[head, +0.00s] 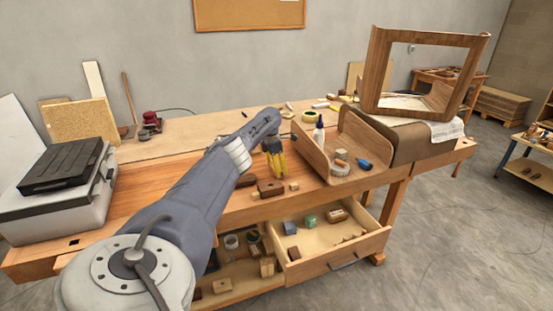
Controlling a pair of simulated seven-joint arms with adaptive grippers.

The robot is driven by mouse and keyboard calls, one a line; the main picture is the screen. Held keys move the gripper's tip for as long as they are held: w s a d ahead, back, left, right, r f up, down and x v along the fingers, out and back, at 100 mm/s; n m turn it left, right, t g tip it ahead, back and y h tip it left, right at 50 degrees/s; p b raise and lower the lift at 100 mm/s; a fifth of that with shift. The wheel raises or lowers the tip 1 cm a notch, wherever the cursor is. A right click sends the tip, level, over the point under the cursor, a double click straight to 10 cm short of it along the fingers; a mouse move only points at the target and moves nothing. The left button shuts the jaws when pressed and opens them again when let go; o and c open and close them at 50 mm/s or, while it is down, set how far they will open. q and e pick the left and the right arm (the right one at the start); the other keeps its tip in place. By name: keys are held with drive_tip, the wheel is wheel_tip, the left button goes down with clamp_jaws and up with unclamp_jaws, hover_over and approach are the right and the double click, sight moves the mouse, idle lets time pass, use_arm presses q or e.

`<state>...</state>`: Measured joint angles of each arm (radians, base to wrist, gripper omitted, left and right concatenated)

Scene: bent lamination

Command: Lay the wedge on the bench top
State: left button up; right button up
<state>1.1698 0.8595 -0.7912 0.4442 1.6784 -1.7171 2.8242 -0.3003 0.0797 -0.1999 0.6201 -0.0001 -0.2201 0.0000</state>
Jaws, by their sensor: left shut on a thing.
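My left gripper (276,172) reaches over the front of the bench top (225,180) with its yellow fingers pointing down. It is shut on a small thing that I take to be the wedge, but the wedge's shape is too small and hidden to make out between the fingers. A dark brown block (270,188) shows just below the fingertips, near the bench's front edge. I cannot tell whether it touches the fingers. My right gripper is not in view.
Small pale blocks (293,186) lie near the dark block. A bent wooden tray (318,160) with a bottle (318,135) stands to the right. An open drawer (330,262) juts out below the bench front. A grey case (55,205) stands at left.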

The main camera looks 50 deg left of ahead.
sight(273, 167)
use_arm(q)
drive_tip(key=shift+f, duration=0.25)
drive_tip(key=o, duration=1.3)
drive_tip(key=shift+r, duration=0.1)
drive_tip(key=r, duration=0.7)
drive_tip(key=shift+s+a+r, duration=0.25)
drive_tip(key=shift+s, duration=0.15)
drive_tip(key=shift+s+r, duration=0.25)
drive_tip(key=shift+r, duration=0.6)
drive_tip(key=shift+s+r, duration=0.15)
drive_tip(key=shift+r, duration=1.05)
drive_tip(key=shift+r, duration=0.1)
